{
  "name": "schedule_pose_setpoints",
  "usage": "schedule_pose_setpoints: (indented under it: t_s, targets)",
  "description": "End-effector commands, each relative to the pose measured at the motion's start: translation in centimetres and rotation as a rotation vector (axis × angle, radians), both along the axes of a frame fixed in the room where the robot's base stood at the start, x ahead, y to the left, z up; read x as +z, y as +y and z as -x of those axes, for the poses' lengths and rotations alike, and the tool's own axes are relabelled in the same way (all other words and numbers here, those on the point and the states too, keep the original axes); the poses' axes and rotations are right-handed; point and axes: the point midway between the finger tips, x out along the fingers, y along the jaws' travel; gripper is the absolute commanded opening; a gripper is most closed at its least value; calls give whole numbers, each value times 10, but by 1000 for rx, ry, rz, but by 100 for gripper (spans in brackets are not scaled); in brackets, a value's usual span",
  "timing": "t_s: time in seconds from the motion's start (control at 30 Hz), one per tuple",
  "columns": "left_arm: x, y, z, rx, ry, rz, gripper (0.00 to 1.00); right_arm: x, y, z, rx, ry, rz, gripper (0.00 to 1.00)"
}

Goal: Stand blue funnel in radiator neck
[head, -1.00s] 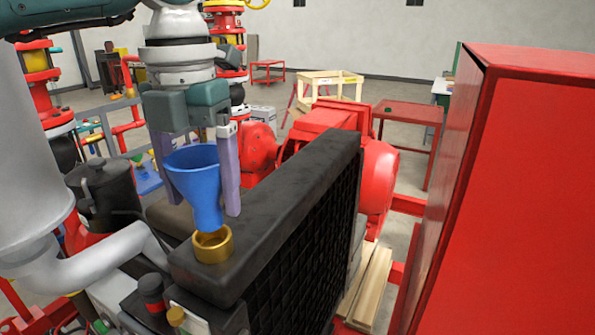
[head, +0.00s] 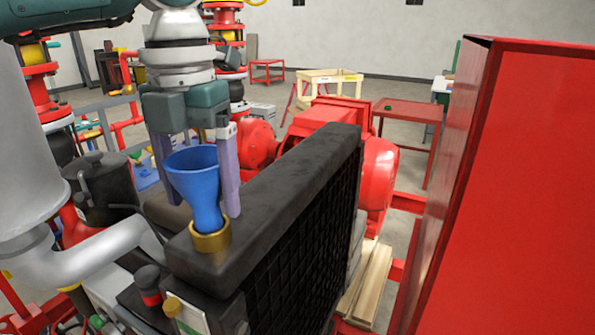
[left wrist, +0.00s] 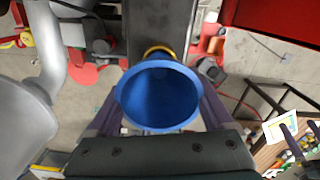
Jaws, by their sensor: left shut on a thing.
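The blue funnel (head: 198,183) is upright, wide mouth up, in the head view. Its narrow end is at the brass radiator neck (head: 210,241) and seems to be inside the ring; the depth is hidden. The neck sits on top of the near end of the black radiator (head: 290,185). My left gripper (head: 200,185) is shut on the funnel, its purple fingers on either side of it. In the left wrist view the funnel's mouth (left wrist: 158,95) faces the camera, and part of the brass neck (left wrist: 158,50) shows just beyond its rim. My right gripper is not in view.
A tall red cabinet (head: 510,190) stands to the right. A grey pipe (head: 60,260) and a dark canister (head: 103,185) are close on the left. Red pump machinery (head: 375,180) lies behind the radiator. The radiator's top is otherwise clear.

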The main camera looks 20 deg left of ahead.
Motion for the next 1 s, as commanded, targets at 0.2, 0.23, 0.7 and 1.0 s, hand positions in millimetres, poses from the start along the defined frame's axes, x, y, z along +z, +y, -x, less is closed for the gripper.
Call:
schedule_pose_setpoints:
  t_s: [0.2, 0.23, 0.7, 1.0]
  targets:
    - [-6, 0, 0, 0, 0, 0, 18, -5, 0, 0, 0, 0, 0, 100]
    - [-6, 0, 0, 0, 0, 0, 18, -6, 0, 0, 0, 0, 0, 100]
    - [-16, 0, 0, 0, 0, 0, 18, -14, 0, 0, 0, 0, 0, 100]
    - [-14, 0, 0, 0, 0, 0, 96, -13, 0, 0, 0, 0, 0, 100]
